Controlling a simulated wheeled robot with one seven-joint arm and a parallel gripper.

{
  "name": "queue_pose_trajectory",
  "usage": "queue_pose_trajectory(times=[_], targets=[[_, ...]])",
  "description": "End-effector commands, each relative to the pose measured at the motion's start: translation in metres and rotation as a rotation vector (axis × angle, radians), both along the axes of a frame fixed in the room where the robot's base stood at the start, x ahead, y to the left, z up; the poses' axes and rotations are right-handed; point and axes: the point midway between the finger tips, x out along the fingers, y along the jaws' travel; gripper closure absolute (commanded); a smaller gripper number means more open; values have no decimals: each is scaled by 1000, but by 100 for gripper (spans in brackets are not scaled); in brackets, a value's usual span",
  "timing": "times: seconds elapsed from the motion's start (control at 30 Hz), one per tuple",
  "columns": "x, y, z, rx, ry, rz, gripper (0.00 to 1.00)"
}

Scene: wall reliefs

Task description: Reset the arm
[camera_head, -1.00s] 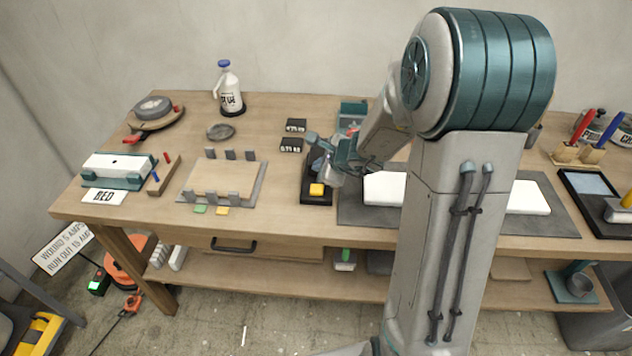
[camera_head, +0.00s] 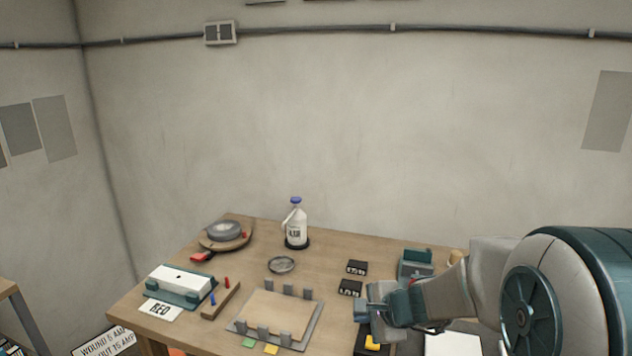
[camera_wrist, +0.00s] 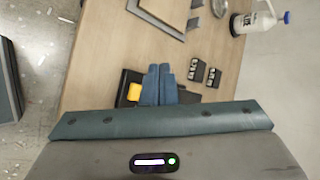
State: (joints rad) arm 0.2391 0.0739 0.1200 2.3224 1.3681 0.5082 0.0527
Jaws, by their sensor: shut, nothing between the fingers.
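My gripper (camera_head: 366,312) is at the lower right of the head view, above the wooden workbench (camera_head: 225,258). My arm reaches in from the right edge with its large teal-banded joint. In the wrist view, the two blue-grey fingers of my gripper (camera_wrist: 158,72) lie side by side, closed and empty. Beyond them is a black tray with a yellow block (camera_wrist: 134,92). The yellow block (camera_head: 372,342) also shows below my gripper in the head view. I cannot tell the exact height of the fingers above the tray.
Two black labelled boxes (camera_head: 350,287) lie left of my gripper. A fixture plate with grey posts (camera_head: 277,315), a white jug (camera_head: 296,228), a round grey dish (camera_head: 281,264) and a white-topped teal holder (camera_head: 180,283) stand farther left.

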Motion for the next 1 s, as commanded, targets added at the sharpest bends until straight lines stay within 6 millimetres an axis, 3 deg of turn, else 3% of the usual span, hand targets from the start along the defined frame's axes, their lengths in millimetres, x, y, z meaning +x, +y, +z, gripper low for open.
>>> queue_pose_trajectory(times=[0.13, 0.3, 0.6, 0.8, 1.0], targets=[[-44, 19, 22, -163, -54, 274, 100], [-98, 24, 34, -367, -82, 561, 100], [-183, -9, 43, -757, -57, 979, 100], [-212, -36, 47, -937, -16, 1119, 100], [-214, -39, 47, -952, -10, 1130, 100]])
